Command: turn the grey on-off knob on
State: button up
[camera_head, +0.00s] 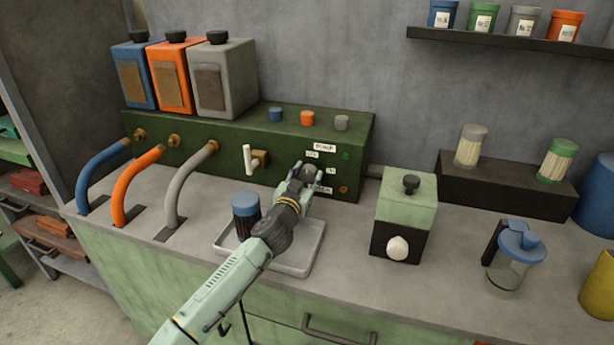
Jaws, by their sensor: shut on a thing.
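The grey on-off knob (309,172) is on the front of the long green machine (222,164), at its right end. My gripper (312,177) is at this knob, with its fingers around it and shut on it. The fingers and wrist hide part of the knob, and I cannot tell which way it is turned. White labels (324,147) sit above and around the knob. A small green light (345,156) is to its right, and a small orange one (343,189) is below that.
A tap with a white handle (247,158) stands left of my gripper. Below my arm are a tray (314,252) and a dark cup with a blue lid (245,199). A green and black box with knobs (406,208) stands to the right, then a blue-lidded jug (519,244).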

jog(key=c, duration=0.3)
jog(key=shift+c, duration=0.2)
jog(key=shift+m, duration=0.3)
jog(key=m+b, duration=0.2)
jog(key=m, duration=0.1)
jog(key=shift+f+m, duration=0.1)
jog(key=shift+m, duration=0.3)
jog(key=m+b, duration=0.2)
jog(key=m, duration=0.2)
jog(key=shift+m, duration=0.3)
jog(key=m+b, duration=0.2)
jog(key=m, duration=0.2)
jog(key=m+b, duration=0.1)
jog(key=m, duration=0.3)
jog(key=shift+m, duration=0.6)
